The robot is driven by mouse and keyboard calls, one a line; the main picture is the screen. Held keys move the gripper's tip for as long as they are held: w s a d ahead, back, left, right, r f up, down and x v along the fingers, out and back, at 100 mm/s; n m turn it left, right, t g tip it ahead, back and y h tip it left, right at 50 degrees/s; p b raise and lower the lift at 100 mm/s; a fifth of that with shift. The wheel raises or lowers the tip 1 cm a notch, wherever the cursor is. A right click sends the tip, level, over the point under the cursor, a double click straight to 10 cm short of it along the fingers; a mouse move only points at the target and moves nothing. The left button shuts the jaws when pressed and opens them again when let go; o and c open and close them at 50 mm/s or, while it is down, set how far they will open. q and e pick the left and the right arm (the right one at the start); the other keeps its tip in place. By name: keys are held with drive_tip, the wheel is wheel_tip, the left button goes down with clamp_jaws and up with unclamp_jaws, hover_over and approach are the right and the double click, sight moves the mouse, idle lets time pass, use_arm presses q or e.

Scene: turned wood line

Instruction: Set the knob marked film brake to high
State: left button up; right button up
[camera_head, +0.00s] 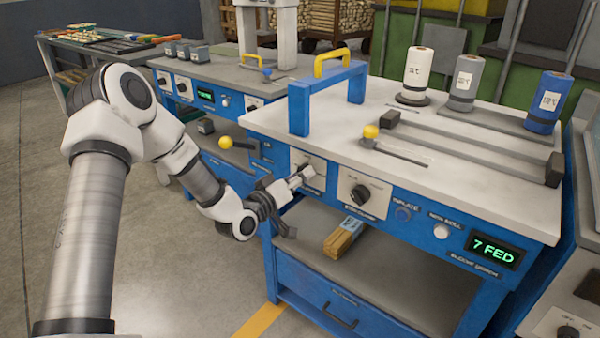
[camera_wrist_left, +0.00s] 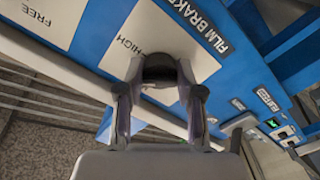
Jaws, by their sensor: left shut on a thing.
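The film brake knob (camera_wrist_left: 158,66) is dark and sits on a pale plate of the blue front panel. My left gripper (camera_wrist_left: 160,95) is shut on this knob, one finger on each side. In the head view my left gripper (camera_head: 296,180) is at the left plate (camera_head: 312,160) of the machine's front, and it hides the knob. I cannot tell which word the knob points to. My right gripper is in neither view.
A second black knob (camera_head: 360,194) is just right of my gripper. Further right are a blue button, a white button (camera_head: 441,231) and a display reading 7 FED (camera_head: 493,250). A yellow-tipped lever (camera_head: 226,142) sticks out to the left.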

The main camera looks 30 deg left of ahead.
use_arm(q)
drive_tip(key=shift+a+m+p, duration=0.1)
drive_tip(key=shift+m+p, duration=1.5)
drive_tip(key=shift+m, duration=2.1)
drive_tip(key=shift+f, duration=0.1)
drive_tip(key=o, duration=1.2)
drive_tip(key=shift+c, duration=0.2)
drive_tip(key=shift+s, duration=0.1)
drive_tip(key=s, duration=1.1)
drive_tip(key=shift+s+a, duration=0.4)
drive_tip(key=shift+a, duration=0.05)
